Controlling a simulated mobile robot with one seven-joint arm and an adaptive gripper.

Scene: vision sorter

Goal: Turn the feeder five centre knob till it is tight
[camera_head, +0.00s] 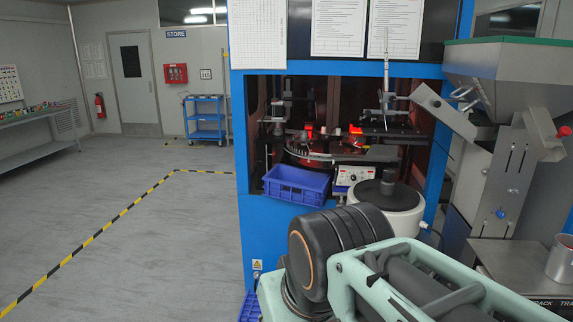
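A round feeder bowl (402,222) with a pale outer wall and a dark top stands at the front of the blue machine's opening. A dark upright centre piece (389,182), which looks like its centre knob, rises from the middle. I cannot read a feeder number on it, nor tell whether the knob is tight. A small white control box (356,176) with dials sits behind it to the left. My pale green arm and its dark joint fill the foreground and hide the bowl's lower front. My gripper is not in view.
The blue machine frame (243,210) surrounds the opening. A blue bin (296,186) sits left of the bowl. A grey hopper (515,75) with a chute and a steel table (505,262) holding a metal pot (562,260) are at right. The floor at left is clear.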

